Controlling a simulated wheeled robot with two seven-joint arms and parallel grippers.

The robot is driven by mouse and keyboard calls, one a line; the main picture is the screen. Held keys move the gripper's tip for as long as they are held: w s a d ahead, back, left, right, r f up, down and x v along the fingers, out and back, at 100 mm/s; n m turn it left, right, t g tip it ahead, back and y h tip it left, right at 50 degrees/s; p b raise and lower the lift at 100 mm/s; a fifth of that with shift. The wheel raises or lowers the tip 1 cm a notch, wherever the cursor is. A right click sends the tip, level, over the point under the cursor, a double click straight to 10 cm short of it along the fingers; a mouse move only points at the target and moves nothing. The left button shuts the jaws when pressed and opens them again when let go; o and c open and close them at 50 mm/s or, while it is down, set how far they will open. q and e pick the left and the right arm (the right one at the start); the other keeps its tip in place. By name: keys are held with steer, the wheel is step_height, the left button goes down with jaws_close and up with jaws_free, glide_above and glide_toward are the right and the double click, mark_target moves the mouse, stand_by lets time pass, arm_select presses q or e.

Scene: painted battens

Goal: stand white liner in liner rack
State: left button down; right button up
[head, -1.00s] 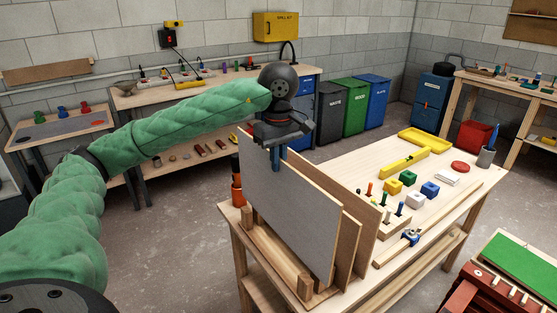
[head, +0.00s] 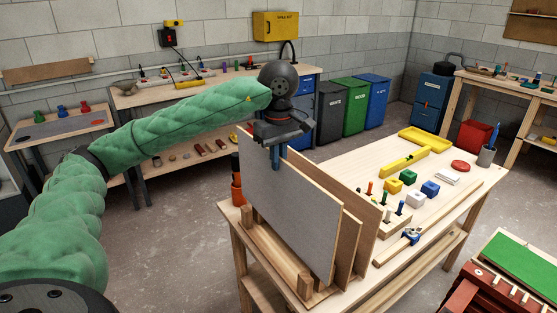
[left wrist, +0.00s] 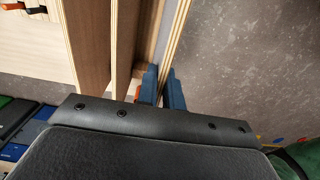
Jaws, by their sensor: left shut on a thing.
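The white liner (head: 290,205) looks light grey with a pale plywood edge. It stands upright in the wooden liner rack (head: 270,262), behind the front posts and in front of other upright boards. Its lower edge is partly hidden by the rack, so I cannot tell whether it is fully seated. My left gripper (head: 277,160) is at its top edge, shut on it. In the left wrist view the blue fingers (left wrist: 163,88) lie on either side of the panel's plywood edge (left wrist: 176,42). My right gripper is not in view.
Brown boards (head: 352,240) stand close behind the panel, with narrow gaps. To the right on the table (head: 455,160) are a block of coloured pegs (head: 394,222), coloured cubes, a clamp (head: 411,236) and a yellow tray (head: 425,140). An orange bottle (head: 237,190) stands behind the rack's left end.

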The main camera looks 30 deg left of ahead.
mark_target(278, 198)
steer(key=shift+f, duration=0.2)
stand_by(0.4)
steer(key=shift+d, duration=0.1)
arm_select(q)
steer(key=shift+b, duration=0.75)
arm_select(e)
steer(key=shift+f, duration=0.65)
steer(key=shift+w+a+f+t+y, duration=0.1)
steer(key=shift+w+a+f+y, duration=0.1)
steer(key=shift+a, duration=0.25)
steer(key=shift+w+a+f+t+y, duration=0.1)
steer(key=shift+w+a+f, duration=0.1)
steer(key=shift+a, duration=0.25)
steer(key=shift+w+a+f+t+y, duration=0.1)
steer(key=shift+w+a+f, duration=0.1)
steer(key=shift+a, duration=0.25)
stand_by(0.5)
